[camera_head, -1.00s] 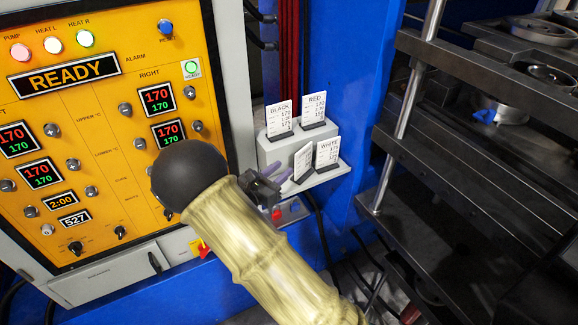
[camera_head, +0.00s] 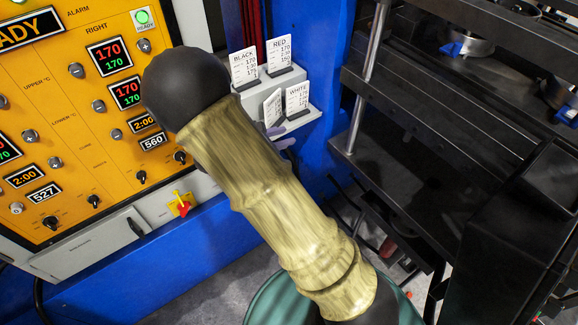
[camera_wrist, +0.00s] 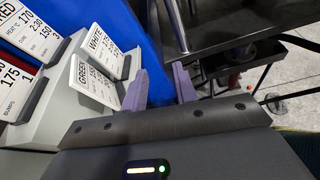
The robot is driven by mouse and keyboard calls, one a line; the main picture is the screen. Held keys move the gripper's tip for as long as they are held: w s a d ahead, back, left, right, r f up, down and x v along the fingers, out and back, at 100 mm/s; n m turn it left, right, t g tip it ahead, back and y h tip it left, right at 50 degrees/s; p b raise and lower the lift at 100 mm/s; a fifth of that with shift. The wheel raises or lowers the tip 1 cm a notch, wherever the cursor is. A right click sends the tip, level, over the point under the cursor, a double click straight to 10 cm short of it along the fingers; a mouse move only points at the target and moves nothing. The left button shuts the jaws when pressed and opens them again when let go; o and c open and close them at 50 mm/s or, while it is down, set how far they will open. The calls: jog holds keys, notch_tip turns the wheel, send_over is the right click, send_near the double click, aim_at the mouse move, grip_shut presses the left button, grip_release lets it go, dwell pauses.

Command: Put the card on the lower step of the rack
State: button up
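The green card (camera_wrist: 95,82), labelled GREEN, stands leaning on the lower step of the grey rack (camera_wrist: 42,125), beside the white card (camera_wrist: 104,50). In the head view the green card (camera_head: 272,106) is seen at an angle, left of the white card (camera_head: 297,97) on the rack's lower step (camera_head: 306,122). My gripper (camera_wrist: 160,70) has its two purple fingers apart with nothing between them. Its left finger is close to the green card's edge; I cannot tell if they touch. In the head view my gripper (camera_head: 277,131) is mostly hidden behind my arm.
The black card (camera_head: 244,67) and red card (camera_head: 279,54) stand on the upper step. The yellow control panel (camera_head: 70,125) is at left. The dark press (camera_head: 430,100) with its metal column (camera_head: 369,70) stands close at right.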

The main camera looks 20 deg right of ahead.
jog(key=s+d+f+m+g+y, duration=0.1)
jog(key=s+d+m+g+y, duration=0.3)
jog(key=s, duration=0.3)
jog(key=s+a+r+m+y, duration=0.1)
jog(key=s+m+y, duration=0.3)
jog(key=m, duration=0.4)
jog(key=s+a+r+m+t+y, duration=0.1)
jog(key=s+a+m+y, duration=0.3)
jog(key=m, duration=0.4)
jog(key=shift+s+r+t+y, duration=0.3)
jog(key=shift+s+r+y, duration=0.35)
jog(key=shift+r, duration=0.15)
